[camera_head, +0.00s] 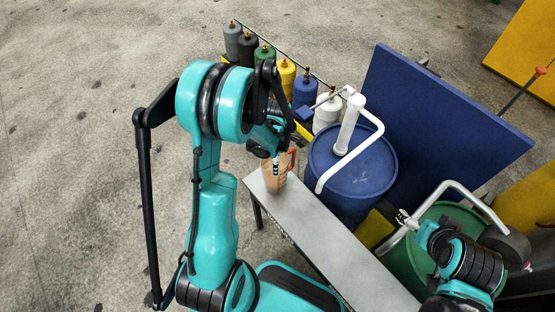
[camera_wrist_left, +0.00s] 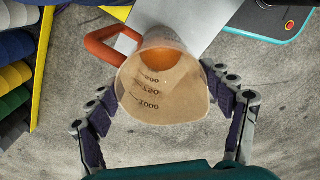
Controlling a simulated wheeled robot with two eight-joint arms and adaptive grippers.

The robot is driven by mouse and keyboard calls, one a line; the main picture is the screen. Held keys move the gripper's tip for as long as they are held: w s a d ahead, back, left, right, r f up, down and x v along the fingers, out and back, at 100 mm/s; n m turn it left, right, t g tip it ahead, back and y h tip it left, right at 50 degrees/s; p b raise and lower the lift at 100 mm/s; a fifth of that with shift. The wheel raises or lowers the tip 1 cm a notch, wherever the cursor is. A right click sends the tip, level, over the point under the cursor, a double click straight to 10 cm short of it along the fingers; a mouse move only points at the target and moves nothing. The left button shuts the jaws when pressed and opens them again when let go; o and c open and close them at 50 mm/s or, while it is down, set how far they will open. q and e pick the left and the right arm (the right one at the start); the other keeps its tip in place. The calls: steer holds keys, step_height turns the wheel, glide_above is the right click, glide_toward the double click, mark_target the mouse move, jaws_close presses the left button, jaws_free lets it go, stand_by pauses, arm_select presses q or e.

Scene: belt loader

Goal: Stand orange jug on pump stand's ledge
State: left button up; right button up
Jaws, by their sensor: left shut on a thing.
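The orange jug (camera_head: 275,177) is a clear measuring jug with an orange handle and dark scale marks. My left gripper (camera_wrist_left: 168,108) is shut on it, one finger on each side, and the wrist view looks into its mouth (camera_wrist_left: 163,88). In the head view the jug is at the far left end of a long grey ledge (camera_head: 335,242). I cannot tell whether its base touches the ledge. My left gripper (camera_head: 273,150) is partly hidden by its arm. My right gripper (camera_head: 404,219) is by a pale bent bar at the green drum; its jaws are unclear.
A blue drum (camera_head: 350,172) with a white pump pipe (camera_head: 349,124) stands behind the ledge. A green drum (camera_head: 407,262) is at right. A row of coloured bottles (camera_head: 306,89) and a blue panel (camera_head: 440,118) stand behind. Open floor (camera_head: 90,130) lies left.

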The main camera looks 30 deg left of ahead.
arm_select(q)
steer(key=shift+f, duration=0.15)
steer(key=o, duration=1.9)
steer(key=shift+c, duration=0.2)
step_height(320, 180, up, 12)
steer(key=p, duration=0.4)
steer(key=shift+r, duration=0.2)
steer(key=shift+f, duration=0.1)
